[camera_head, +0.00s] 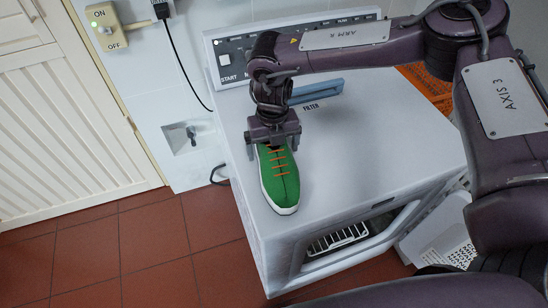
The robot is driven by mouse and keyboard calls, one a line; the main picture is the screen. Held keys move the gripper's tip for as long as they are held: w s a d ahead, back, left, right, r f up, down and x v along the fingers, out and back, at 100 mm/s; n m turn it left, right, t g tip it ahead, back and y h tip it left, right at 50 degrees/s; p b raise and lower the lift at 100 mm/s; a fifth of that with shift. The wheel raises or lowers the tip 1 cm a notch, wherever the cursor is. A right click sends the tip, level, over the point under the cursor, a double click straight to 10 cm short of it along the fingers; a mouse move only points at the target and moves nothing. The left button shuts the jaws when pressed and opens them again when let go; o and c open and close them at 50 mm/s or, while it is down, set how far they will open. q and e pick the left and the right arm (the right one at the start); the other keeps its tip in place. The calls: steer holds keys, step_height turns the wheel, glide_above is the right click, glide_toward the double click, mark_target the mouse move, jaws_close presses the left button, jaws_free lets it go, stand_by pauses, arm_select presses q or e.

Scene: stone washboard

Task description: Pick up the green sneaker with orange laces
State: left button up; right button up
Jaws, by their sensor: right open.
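The green sneaker (279,182) with orange laces and a white sole lies on the white machine's top (375,150), near its left edge. Its toe points toward the front of the machine. My right gripper (274,142) is directly above the heel end of the sneaker and hides that end. The gripper is open. I cannot tell whether its fingers touch the shoe. My left gripper is not in view.
A control panel (235,68) with a start button stands at the machine's back, and a blue filter handle (318,91) lies before it. An orange crate (428,85) and white basket (445,240) are at the right. The machine's top right of the sneaker is clear.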

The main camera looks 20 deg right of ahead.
steer(key=c, duration=1.3)
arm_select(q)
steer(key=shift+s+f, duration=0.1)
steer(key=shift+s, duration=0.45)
arm_select(e)
steer(key=shift+r, duration=0.1)
